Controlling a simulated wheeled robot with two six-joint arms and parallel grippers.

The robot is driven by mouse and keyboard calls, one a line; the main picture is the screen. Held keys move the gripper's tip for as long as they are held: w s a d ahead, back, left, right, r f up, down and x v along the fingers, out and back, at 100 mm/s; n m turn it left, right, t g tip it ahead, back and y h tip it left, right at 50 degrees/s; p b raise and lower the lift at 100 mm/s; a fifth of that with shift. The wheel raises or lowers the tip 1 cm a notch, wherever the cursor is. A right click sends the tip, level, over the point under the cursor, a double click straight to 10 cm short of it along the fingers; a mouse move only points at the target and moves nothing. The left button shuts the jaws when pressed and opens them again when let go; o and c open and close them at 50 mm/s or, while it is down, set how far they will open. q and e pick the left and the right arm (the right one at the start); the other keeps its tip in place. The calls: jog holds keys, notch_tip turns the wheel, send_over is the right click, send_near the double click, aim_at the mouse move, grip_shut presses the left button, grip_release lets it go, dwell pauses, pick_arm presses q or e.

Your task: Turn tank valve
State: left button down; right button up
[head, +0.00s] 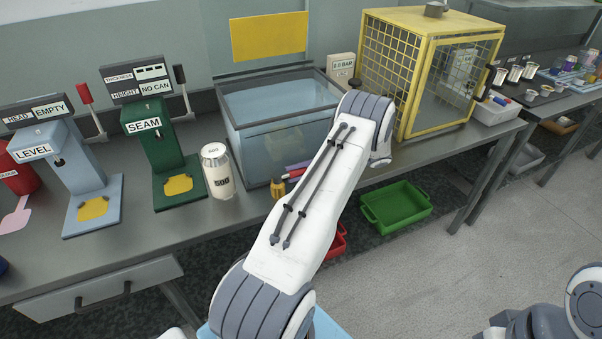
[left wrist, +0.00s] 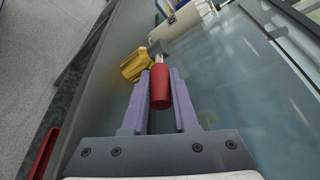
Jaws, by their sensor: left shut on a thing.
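The glass tank (head: 275,115) stands on the bench with water in it. Its yellow valve (head: 277,188) is low at the tank's front, and in the left wrist view the valve (left wrist: 135,65) lies just beyond my fingers. My left gripper (head: 294,170) is partly hidden behind my forearm in the head view. In the left wrist view my left gripper (left wrist: 160,85) has its purple fingers on both sides of the red valve handle (left wrist: 160,88) and is shut on it. My right gripper is out of view.
A white can (head: 217,170) stands just left of the valve. A green seamer (head: 160,150) and a blue-grey machine (head: 80,175) are further left. A yellow mesh cage (head: 430,75) is at right. A green crate (head: 397,205) lies below the bench; floor at right is clear.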

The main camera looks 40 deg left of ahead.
pick_arm(q)
jog(key=c, duration=0.7)
grip_release()
jog(key=b+v, duration=0.1)
jog(key=v, duration=0.8)
jog(key=shift+b, duration=0.3)
jog(key=shift+w+d+r, duration=0.25)
jog(key=shift+w+d, duration=0.2)
jog(key=shift+w, duration=0.05)
